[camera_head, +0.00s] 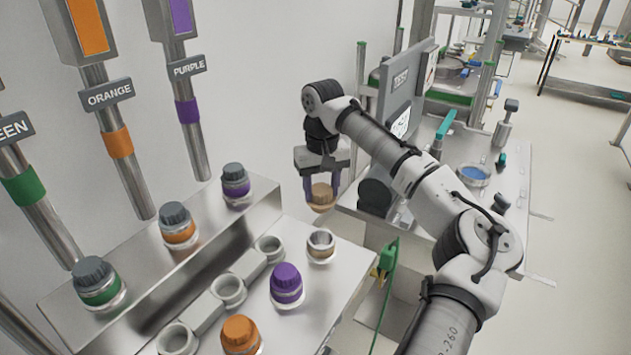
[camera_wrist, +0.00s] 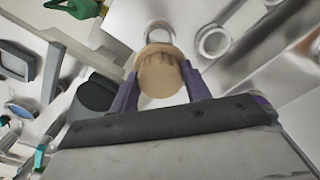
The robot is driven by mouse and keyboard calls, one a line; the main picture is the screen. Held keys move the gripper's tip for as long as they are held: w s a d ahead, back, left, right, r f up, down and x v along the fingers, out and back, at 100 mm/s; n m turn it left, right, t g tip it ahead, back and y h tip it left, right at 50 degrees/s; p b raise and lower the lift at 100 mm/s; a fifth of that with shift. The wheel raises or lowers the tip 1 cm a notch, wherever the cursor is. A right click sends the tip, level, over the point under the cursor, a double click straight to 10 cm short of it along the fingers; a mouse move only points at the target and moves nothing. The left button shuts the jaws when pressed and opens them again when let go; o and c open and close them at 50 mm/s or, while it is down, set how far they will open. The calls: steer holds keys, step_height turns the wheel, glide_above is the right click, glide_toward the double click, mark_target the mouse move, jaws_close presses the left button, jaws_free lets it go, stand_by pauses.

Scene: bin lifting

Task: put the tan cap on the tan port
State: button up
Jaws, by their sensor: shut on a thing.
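My gripper (camera_head: 321,186) is shut on the tan cap (camera_head: 320,198), a ribbed round cap held in the air between the two purple fingers. In the wrist view the tan cap (camera_wrist: 160,76) sits between the fingertips of my gripper (camera_wrist: 160,85). The tan port (camera_head: 320,246) is an open metal ring with a tan band low on it, at the right end of the metal bench. It stands below the held cap in the head view, apart from it. In the wrist view the port (camera_wrist: 158,30) shows just beyond the cap, partly hidden by it.
A purple cap (camera_head: 286,282) and an orange cap (camera_head: 240,334) stand at the front of the bench. Empty metal rings (camera_head: 228,290) lie behind them. Green (camera_head: 97,280), orange (camera_head: 177,224) and purple (camera_head: 235,180) capped ports stand on the raised step. A workstation with a screen (camera_head: 402,122) stands behind my arm.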

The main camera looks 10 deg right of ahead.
mark_target(322, 205)
steer(key=shift+d+f, duration=0.15)
steer(key=shift+f, duration=0.15)
step_height(322, 205, down, 5)
steer(key=b, duration=0.5)
steer(key=shift+r, duration=0.1)
steer(key=shift+r, duration=0.15)
steer(key=shift+r+p, duration=0.2)
steer(key=shift+p, duration=0.4)
steer(key=shift+f, duration=0.15)
steer(key=shift+f, duration=1.5)
steer(key=shift+f+b, duration=0.1)
steer(key=shift+b, duration=0.2)
